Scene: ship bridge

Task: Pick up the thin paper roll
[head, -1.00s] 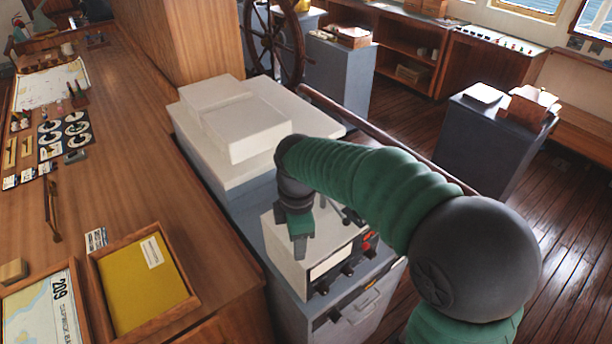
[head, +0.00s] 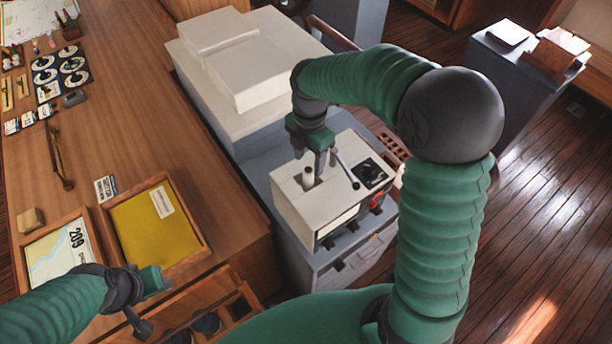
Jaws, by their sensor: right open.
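A small pale upright roll (head: 308,175), which looks like the thin paper roll, stands in a slot in the top of a cream machine (head: 292,206). My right gripper (head: 320,164) points down just above the machine's top, close to the right of the roll. It is open, and nothing shows held in it. I cannot tell whether a finger touches the roll. My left gripper (head: 150,303) is at the lower left, over the front edge of the wooden counter. Whether its jaws are open does not show.
The cream machine has a lever (head: 347,171) and dark knobs close to my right gripper. Large white boxes (head: 240,75) stand behind it on the grey cabinet. The wooden counter (head: 150,110) to the left holds a yellow framed board (head: 150,235) and a framed chart (head: 60,255).

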